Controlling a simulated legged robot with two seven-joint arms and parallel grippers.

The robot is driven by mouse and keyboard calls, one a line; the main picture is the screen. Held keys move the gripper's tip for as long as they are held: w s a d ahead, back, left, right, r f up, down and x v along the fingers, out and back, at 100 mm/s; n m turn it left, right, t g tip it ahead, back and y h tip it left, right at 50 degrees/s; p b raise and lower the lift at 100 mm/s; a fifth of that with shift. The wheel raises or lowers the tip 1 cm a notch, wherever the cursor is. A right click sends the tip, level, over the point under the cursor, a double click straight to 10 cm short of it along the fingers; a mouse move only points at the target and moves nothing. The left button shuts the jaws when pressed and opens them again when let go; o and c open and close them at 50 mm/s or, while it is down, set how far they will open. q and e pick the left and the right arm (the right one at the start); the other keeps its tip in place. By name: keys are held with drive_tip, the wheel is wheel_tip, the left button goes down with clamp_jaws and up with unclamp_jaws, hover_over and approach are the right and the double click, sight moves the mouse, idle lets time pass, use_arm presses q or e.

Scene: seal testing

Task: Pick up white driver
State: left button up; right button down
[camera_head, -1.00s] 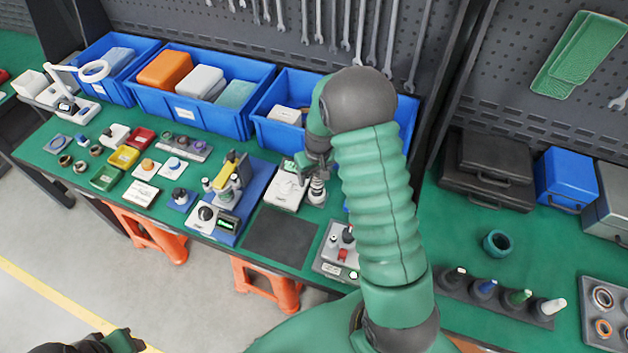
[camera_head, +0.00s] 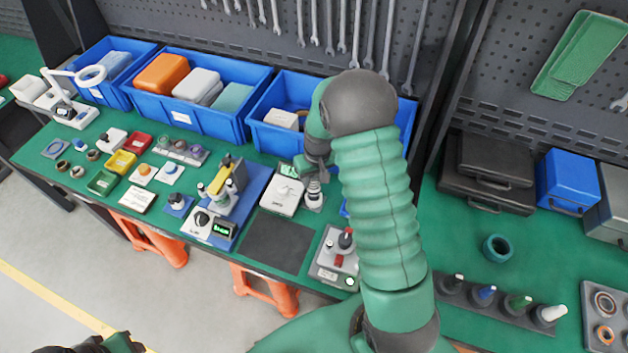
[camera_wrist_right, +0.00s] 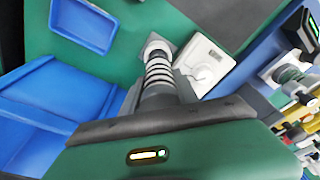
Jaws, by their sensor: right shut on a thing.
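My right gripper (camera_head: 312,172) is low over the back of the bench, partly hidden by my arm. It is shut on a ribbed black-and-white cylinder (camera_head: 314,191). In the right wrist view this cylinder (camera_wrist_right: 158,72) runs away from the gripper to a pale end on a grey base; the fingertips are hard to make out. A white-topped tool (camera_head: 551,311), seemingly the white driver, stands in a dark rack (camera_head: 455,291) at the lower right, apart from the gripper. My left gripper (camera_head: 120,345) is only partly visible at the bottom left edge.
A white device (camera_head: 282,196) stands just left of the cylinder. Blue bins (camera_head: 215,122) line the back. A grey control box (camera_head: 325,267) and a dark mat (camera_head: 277,243) lie in front. Beside the rack are a teal ring (camera_head: 497,248) and a grey tray (camera_head: 590,330).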

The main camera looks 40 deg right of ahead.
drive_tip(key=r, duration=0.3)
drive_tip(key=shift+a+r+b, duration=0.3)
drive_tip(key=shift+b, duration=0.1)
drive_tip(key=s+a, duration=0.2)
drive_tip(key=a, duration=0.5)
drive_tip(key=s+a+r+b, duration=0.1)
drive_tip(key=s+a, duration=0.2)
drive_tip(key=a, duration=0.4)
drive_tip(key=shift+a+r+b, duration=0.25)
drive_tip(key=shift+a+b, duration=0.05)
drive_tip(key=shift+a, duration=0.05)
drive_tip(key=shift+s, duration=0.1)
